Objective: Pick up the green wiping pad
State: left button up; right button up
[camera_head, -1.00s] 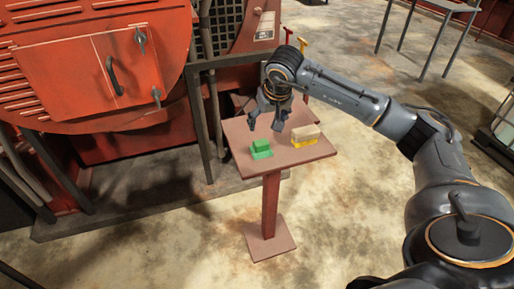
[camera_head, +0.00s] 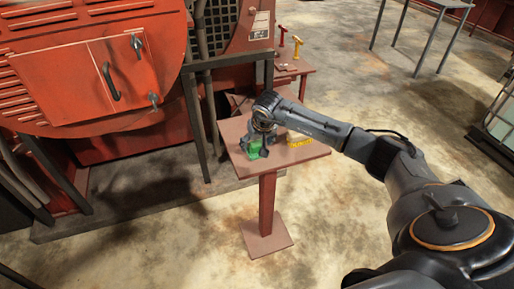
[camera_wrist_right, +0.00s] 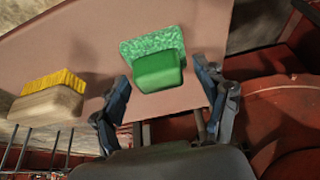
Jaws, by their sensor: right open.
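The green wiping pad (camera_head: 253,152) lies on the small reddish pedestal table (camera_head: 243,165), partly hidden by my right gripper (camera_head: 257,146) in the head view. In the right wrist view the pad (camera_wrist_right: 158,70) has a smooth green grip block and a textured lighter green base. My right gripper (camera_wrist_right: 165,103) is open, with one finger on each side below the pad in the picture. The grip block is near the space between the fingertips, and neither finger clearly touches it. My left gripper is not in view.
A brush with yellow bristles and a beige block (camera_wrist_right: 47,105) lies beside the pad on the same table. The red engine machine (camera_head: 90,70) stands behind at left. Red and yellow handled items (camera_head: 289,40) stand on another table behind.

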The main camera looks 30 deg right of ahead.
aim_at(257, 144)
jog(key=c, duration=1.2)
jog(key=shift+c, duration=0.2)
jog(key=shift+r, duration=0.1)
jog(key=shift+r+b, duration=0.3)
jog(key=shift+r, duration=0.1)
jog(key=v, duration=0.2)
jog(key=b+v, duration=0.1)
jog(key=shift+w, duration=0.3)
jog(key=s+a+r+b, duration=0.2)
jog(key=s+a+r, duration=0.3)
jog(key=s+r, duration=0.4)
jog(key=s, duration=0.3)
jog(key=shift+s+a+r, duration=0.15)
jog(key=shift+a, duration=0.05)
